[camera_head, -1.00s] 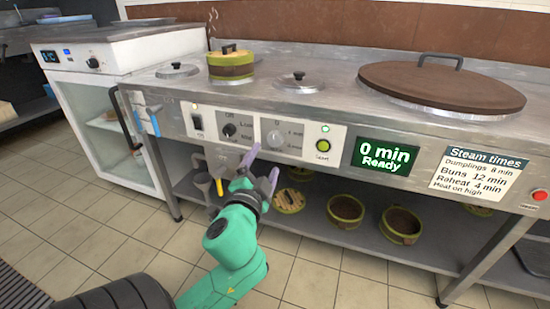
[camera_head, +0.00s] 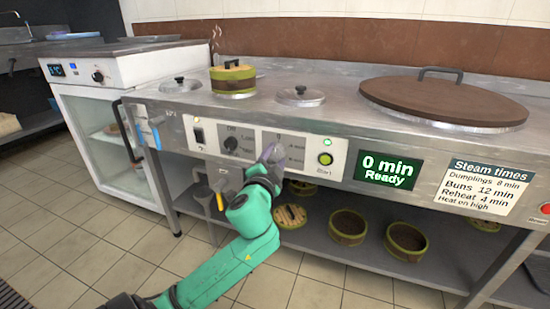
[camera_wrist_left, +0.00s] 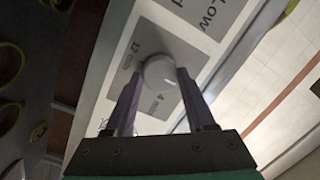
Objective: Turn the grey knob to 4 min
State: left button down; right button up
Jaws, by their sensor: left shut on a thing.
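The grey knob (camera_wrist_left: 160,72) shows in the left wrist view on a grey dial plate (camera_wrist_left: 150,45) with "12 min" and "4 min" marks. My left gripper (camera_wrist_left: 158,88) has a finger on each side of the knob and is shut on it. In the head view my left gripper (camera_head: 272,153) covers the knob on the front panel. The knob's pointer cannot be made out. The green display (camera_head: 388,169) reads "0 min Ready". My right gripper is not in view.
A black knob (camera_head: 231,144) sits left on the same panel, and a green button (camera_head: 325,159) sits right. A steamer basket (camera_head: 233,78) and lids stand on the counter. Several baskets sit on the shelf below.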

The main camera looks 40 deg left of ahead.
pick_arm(q)
jog(key=shift+m+p, duration=0.3)
jog(key=shift+m, duration=0.1)
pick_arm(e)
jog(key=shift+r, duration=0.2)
pick_arm(q)
jog(key=m+p, duration=0.2)
jog(key=m, duration=0.1)
jog(key=shift+m, duration=0.3)
jog(key=m+p, duration=0.1)
jog(key=m, duration=0.2)
jog(key=shift+f+m+t, duration=0.1)
jog(key=shift+m+t, duration=0.3)
jog(key=shift+f+m+p, duration=0.1)
jog(key=shift+m+p, duration=0.35)
jog(key=shift+m, duration=0.75)
jog(key=shift+m+t, duration=0.3)
jog(key=shift+m, duration=0.6)
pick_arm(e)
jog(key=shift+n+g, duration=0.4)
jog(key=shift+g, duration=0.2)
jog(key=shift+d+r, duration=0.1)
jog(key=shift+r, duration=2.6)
pick_arm(q)
jog(key=shift+f, duration=0.1)
